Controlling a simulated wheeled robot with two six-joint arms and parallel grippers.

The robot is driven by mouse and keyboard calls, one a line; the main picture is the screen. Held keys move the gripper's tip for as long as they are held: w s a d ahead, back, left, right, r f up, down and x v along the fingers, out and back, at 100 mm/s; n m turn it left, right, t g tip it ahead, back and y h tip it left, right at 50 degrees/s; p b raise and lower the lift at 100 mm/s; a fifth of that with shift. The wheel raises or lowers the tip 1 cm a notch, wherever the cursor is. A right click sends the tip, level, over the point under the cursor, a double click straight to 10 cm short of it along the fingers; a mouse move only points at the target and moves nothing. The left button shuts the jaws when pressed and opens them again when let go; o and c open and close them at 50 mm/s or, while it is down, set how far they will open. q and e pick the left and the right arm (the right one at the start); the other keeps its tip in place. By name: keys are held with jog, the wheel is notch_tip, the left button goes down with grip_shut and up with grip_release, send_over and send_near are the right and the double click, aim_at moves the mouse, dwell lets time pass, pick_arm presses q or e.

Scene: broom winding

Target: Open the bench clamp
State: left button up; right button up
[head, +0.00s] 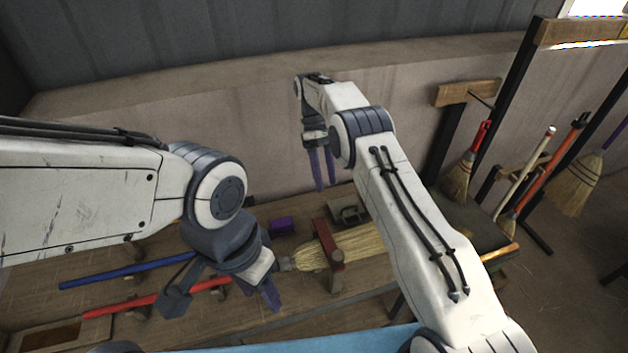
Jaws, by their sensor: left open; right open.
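The bench clamp (328,245) appears as a dark red frame with a post and a crossbar, standing on the wooden bench (255,322). It sits across a straw broom head (358,243) that lies on the bench. I cannot tell from this view how tightly it closes on the straw. My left gripper (271,294) is open and empty, pointing down over the bench to the left of the clamp. My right gripper (323,180) is open and empty, raised near the back wall behind the clamp. My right arm hides the right end of the broom head.
A blue handle (130,271) and a red handle (130,304) lie on the bench at left, beside a shallow tray (30,333). A purple block (282,225) and a grey metal piece (347,212) lie near the clamp. Several brooms (578,182) stand at right.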

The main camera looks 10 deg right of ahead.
jog(key=shift+w+a, duration=0.15)
jog(key=shift+a, duration=0.1)
jog(key=shift+r, duration=0.1)
